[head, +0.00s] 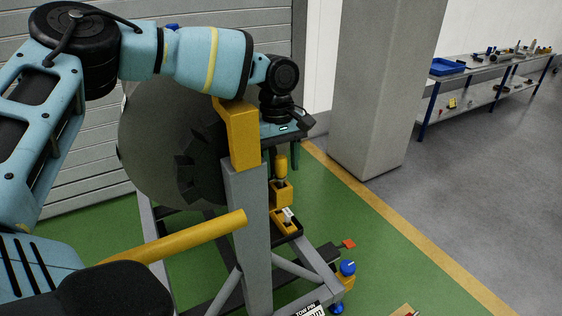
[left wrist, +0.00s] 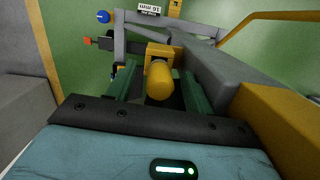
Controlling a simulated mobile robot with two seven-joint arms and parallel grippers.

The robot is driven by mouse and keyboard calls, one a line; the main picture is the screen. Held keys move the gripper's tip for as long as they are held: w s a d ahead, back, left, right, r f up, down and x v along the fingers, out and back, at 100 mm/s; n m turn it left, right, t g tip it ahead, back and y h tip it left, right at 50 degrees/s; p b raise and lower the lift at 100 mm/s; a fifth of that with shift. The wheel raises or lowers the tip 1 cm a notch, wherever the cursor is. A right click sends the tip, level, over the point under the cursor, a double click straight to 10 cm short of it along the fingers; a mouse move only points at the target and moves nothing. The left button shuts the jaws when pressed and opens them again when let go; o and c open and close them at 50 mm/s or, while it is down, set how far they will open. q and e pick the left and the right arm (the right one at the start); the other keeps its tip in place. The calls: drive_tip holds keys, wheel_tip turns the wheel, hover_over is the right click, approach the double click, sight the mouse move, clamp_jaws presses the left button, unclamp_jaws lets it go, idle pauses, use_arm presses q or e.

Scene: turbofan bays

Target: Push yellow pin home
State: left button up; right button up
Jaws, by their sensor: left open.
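The yellow pin (head: 281,166) stands upright in a yellow bracket (head: 282,194) on the grey stand, beside its upright post. In the left wrist view the rounded end of the yellow pin (left wrist: 160,82) faces the camera, with the bracket (left wrist: 163,52) behind it. My left gripper (head: 283,157) points down just above the pin. Its two green fingers are apart, one on each side of the pin in the left wrist view (left wrist: 160,90). I cannot tell whether they touch it. The pin's lower part is hidden in the bracket. My right gripper is out of view.
The grey post (head: 249,230) with its yellow top (head: 238,134) rises close beside my left gripper. A large dark round engine part (head: 165,140) is behind. A yellow bar (head: 190,240), a red tab (head: 348,244) and a blue knob (head: 347,267) are on the stand.

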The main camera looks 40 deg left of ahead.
use_arm(q)
drive_tip(key=shift+a, duration=0.1)
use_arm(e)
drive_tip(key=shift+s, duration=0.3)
